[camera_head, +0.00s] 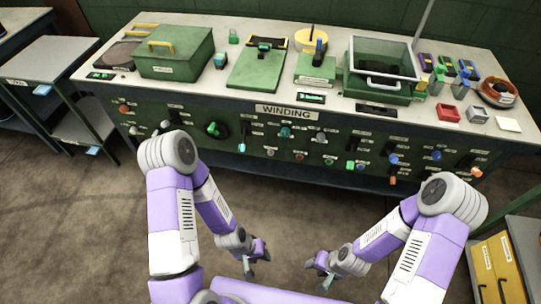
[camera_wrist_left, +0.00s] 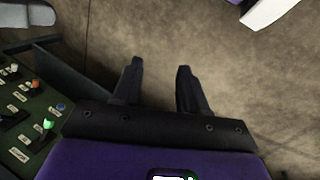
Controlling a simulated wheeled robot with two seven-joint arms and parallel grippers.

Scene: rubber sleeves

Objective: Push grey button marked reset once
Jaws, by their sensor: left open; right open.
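The green control panel (camera_head: 185,112) runs along the front of the bench below the WINDING sign (camera_head: 287,112). It carries several small buttons, knobs and levers with white labels. The labels are too small to read, so I cannot tell which one is the grey reset button. My left gripper (camera_head: 249,271) is open and empty, low in front of the panel and apart from it. In the left wrist view its two dark fingers (camera_wrist_left: 159,70) are spread over bare floor. My right gripper (camera_head: 325,282) is open and empty, low to the right of the left one.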

